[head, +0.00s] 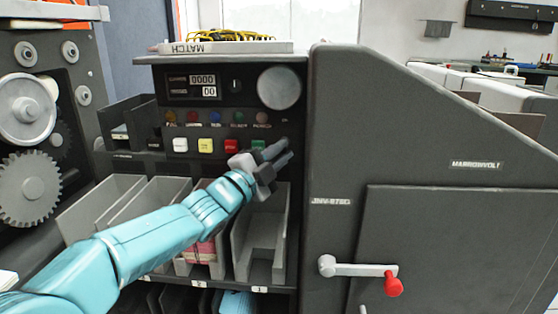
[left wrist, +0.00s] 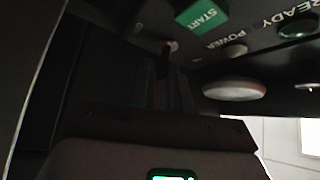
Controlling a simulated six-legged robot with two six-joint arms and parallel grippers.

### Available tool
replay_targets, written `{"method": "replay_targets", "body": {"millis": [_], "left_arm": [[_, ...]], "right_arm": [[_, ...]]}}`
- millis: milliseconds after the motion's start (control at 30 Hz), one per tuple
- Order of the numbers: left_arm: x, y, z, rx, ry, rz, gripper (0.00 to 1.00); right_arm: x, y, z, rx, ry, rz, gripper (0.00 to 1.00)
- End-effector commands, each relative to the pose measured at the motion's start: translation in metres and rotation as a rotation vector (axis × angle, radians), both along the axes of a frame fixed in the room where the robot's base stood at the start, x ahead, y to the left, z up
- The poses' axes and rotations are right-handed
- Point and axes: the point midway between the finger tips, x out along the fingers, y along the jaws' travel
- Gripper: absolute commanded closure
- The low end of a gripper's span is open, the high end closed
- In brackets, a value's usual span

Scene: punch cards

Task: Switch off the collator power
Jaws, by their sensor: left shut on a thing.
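The collator's dark control panel (head: 222,131) faces me. It carries counters, a row of small lamps and a row of coloured buttons. My left gripper (head: 283,150) is at the panel's right edge, just right of the green START button (head: 258,146). It is shut on a small power switch (head: 285,139), whose lever is mostly hidden by the fingers. The left wrist view shows the switch's pale base (left wrist: 171,45) close to the dark fingertips, beside the START button (left wrist: 203,15) and the POWER lamp (left wrist: 235,50). The lever's position cannot be told. My right gripper is not in view.
A large round disc (head: 279,88) is above the switch. The tall grey cabinet (head: 335,130) stands close on the right, with a red-knobbed crank (head: 360,268). Gears (head: 32,187) are at far left.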

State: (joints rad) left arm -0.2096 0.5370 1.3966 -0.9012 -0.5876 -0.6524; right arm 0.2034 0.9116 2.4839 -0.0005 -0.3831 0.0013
Motion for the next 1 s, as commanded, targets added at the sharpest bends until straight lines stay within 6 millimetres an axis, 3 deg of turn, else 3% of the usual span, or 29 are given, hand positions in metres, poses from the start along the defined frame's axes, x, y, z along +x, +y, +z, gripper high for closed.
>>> {"method": "replay_targets", "body": {"millis": [300, 333, 400, 733, 1000], "left_arm": [[0.001, 0.000, -0.001, 0.000, 0.002, 0.001, 1.00], [0.001, 0.001, -0.001, 0.000, 0.003, 0.002, 0.73], [0.001, 0.000, -0.001, 0.000, 0.002, 0.001, 0.57], [-0.003, 0.003, -0.001, 0.000, 0.000, 0.001, 0.57], [-0.037, 0.027, -0.010, -0.001, 0.002, 0.002, 0.57]], "right_arm": [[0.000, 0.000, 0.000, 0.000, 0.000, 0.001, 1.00], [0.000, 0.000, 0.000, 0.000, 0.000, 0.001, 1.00], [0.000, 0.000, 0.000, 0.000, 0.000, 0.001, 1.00], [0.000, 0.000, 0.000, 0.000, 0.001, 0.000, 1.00], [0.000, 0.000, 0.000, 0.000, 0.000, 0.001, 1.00]]}}
